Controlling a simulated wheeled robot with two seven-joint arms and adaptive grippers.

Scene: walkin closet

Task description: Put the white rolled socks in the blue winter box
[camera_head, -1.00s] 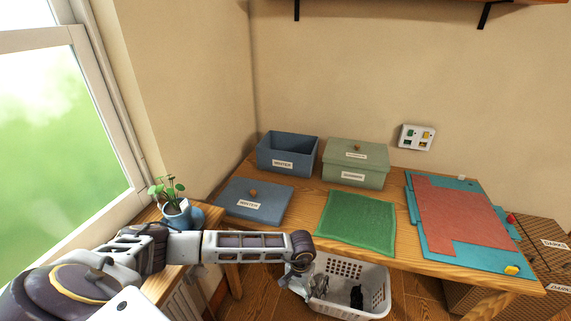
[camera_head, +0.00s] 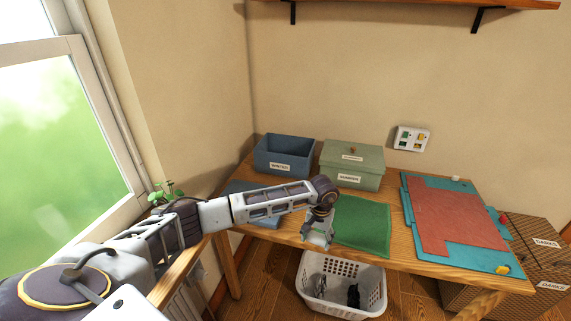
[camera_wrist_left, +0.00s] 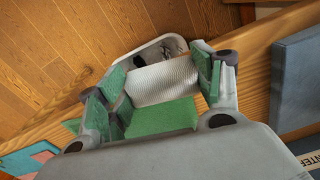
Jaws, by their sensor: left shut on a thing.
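My left gripper (camera_head: 317,238) is shut on the white rolled socks (camera_wrist_left: 165,80), which show as a pale ribbed roll between its green-padded fingers in the left wrist view. It holds them near the table's front edge, at the left side of the green mat (camera_head: 368,226). The blue winter box (camera_head: 280,168) stands open at the back left of the table, behind my left gripper and to its left. Its inside looks empty from here. The blue winter lid (camera_head: 264,222) lies in front of it, partly hidden by my left arm. My right gripper is out of view.
A closed green summer box (camera_head: 352,180) stands right of the winter box. A red and teal board (camera_head: 458,222) covers the table's right side. A white basket (camera_head: 338,307) with dark items stands on the floor below. A plant (camera_head: 165,192) is at the left.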

